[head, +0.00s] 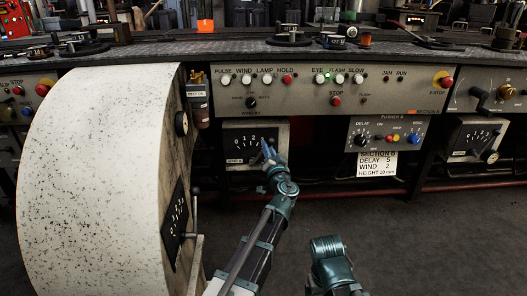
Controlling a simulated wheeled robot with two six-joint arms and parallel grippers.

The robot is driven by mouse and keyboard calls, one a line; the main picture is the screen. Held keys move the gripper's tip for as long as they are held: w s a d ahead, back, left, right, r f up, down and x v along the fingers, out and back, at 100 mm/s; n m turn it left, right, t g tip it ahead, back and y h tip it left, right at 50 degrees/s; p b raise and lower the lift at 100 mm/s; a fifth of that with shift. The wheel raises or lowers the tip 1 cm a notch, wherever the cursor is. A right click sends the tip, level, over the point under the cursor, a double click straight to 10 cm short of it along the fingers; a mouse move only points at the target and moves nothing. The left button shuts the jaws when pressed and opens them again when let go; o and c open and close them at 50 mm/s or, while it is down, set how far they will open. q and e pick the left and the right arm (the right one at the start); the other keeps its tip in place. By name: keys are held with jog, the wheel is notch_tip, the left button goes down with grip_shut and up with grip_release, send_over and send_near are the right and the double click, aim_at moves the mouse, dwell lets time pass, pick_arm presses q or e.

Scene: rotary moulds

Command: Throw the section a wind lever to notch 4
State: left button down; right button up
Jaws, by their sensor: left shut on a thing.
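A wind lever box (237,138) with a dark dial plate, numbered from 0 upward, hangs under the front panel at the middle. My left gripper (268,149) is at the right part of this plate, shut on the wind lever. The fingers hide most of the lever and the higher numbers, so I cannot tell its notch. Which section this box belongs to is not readable. My right arm shows at the bottom, but its gripper cannot be made out.
A large speckled white drum (90,180) fills the left, with a lever and a numbered plate (175,226) on its side. A button panel (310,90) is above the box. A delay panel (386,133) and a white section card (377,164) are to the right.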

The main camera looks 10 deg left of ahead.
pick_arm(q)
jog(key=shift+w+d+f+m, duration=0.15)
jog(key=shift+d+f+m, duration=0.1)
jog(key=shift+d+m, duration=0.25)
jog(key=c, duration=0.8)
grip_release()
jog(key=shift+c, duration=0.2)
jog(key=shift+b, duration=0.3)
jog(key=b+v, duration=0.1)
jog(key=v, duration=1.2)
jog(key=shift+s+b, duration=0.35)
jog(key=shift+s, duration=0.05)
jog(key=shift+f, duration=0.15)
